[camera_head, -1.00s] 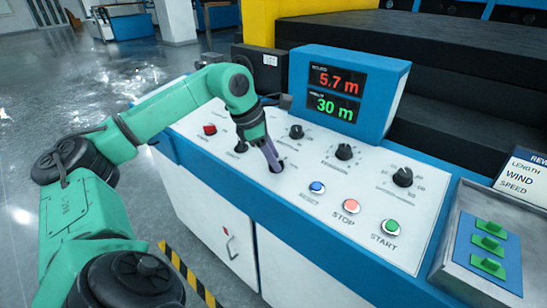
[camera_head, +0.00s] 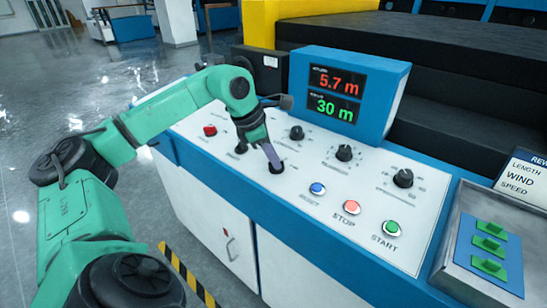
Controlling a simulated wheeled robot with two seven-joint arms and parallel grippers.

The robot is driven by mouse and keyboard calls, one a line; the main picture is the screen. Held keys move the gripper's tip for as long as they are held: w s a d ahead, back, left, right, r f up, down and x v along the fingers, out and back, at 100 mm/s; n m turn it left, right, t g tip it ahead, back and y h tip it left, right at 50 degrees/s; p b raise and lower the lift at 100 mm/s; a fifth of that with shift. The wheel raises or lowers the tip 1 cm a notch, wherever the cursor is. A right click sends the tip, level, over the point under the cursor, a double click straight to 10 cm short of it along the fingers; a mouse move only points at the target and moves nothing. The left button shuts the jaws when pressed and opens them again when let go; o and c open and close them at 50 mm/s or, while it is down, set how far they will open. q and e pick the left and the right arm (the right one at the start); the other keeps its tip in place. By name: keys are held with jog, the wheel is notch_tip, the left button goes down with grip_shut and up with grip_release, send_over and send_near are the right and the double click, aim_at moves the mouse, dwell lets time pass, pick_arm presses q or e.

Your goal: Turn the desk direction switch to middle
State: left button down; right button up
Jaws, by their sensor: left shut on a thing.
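The desk (camera_head: 300,225) has a white control panel set in a blue frame. The direction switch looks to be the dark knob (camera_head: 276,168) in the lower row, left of the blue reset button. My left gripper (camera_head: 273,160) points down onto this knob and is shut on it. The gripper's fingers cover the top of the knob, so which way it points is hidden. My right gripper does not show.
A red button (camera_head: 210,130) and several black knobs, one of them a dial (camera_head: 344,152), surround the gripper. Blue (camera_head: 318,188), stop (camera_head: 352,207) and green start (camera_head: 392,228) buttons lie to its right. A display box (camera_head: 345,90) stands behind. Green pieces (camera_head: 490,245) sit at far right.

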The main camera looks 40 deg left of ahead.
pick_arm(q)
jog(key=n, duration=0.3)
jog(key=shift+f+n+y, duration=0.1)
jog(key=shift+n+y, duration=0.3)
jog(key=shift+d+n+t+y+p, duration=0.1)
jog(key=shift+n+t+y+p, duration=0.15)
jog(key=shift+n, duration=0.85)
jog(key=shift+d+n+t+y+p, duration=0.15)
jog(key=shift+n+y, duration=0.2)
jog(key=shift+n, duration=0.75)
jog(key=shift+a, duration=0.1)
jog(key=c, duration=0.9)
grip_release()
jog(key=p+v, duration=0.1)
jog(key=v, duration=1.3)
jog(key=shift+r, duration=0.3)
